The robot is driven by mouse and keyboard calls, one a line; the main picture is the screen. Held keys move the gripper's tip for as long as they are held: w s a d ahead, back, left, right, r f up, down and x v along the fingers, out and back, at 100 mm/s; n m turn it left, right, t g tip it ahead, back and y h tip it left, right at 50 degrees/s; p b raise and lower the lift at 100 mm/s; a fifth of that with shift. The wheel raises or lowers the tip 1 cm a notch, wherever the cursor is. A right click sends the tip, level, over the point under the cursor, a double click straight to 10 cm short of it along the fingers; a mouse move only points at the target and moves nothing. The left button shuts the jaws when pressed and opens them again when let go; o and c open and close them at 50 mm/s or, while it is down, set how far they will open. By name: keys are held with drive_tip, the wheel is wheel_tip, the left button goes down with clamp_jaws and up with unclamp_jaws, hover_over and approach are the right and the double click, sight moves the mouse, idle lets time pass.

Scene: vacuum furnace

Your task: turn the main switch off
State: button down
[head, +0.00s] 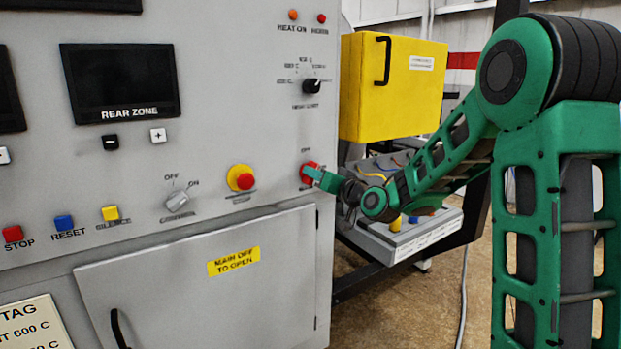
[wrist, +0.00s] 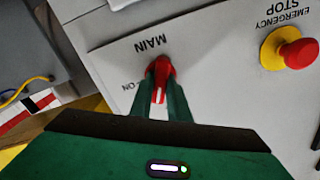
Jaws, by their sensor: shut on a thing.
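The main switch is a red rotary knob (wrist: 161,72) on the grey front panel. It also shows in the head view (head: 308,173), at the panel's right edge, partly covered by my gripper. My gripper (wrist: 160,92) is shut on the knob, with one green finger on each side. In the wrist view a white mark on the knob points down and slightly left. The word MAIN stands above it and ON to its lower left. In the head view a small OFF label sits above the knob. My gripper (head: 321,179) reaches the knob from the right.
The red and yellow emergency stop button (wrist: 293,50) is close beside the switch; it also shows in the head view (head: 241,178). A grey door (head: 205,290) with a yellow MAIN OFF TO OPEN label is closed below. A yellow box (head: 392,87) stands behind right.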

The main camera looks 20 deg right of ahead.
drive_tip(key=n, duration=0.4)
drive_tip(key=shift+d+r+n, duration=0.2)
drive_tip(key=shift+n, duration=0.1)
drive_tip(key=shift+a+r+n, duration=0.1)
drive_tip(key=shift+n, duration=0.4)
drive_tip(key=c, duration=1.7)
unclamp_jaws()
drive_tip(key=shift+a, duration=0.1)
drive_tip(key=v, duration=1)
drive_tip(key=shift+s, duration=0.35)
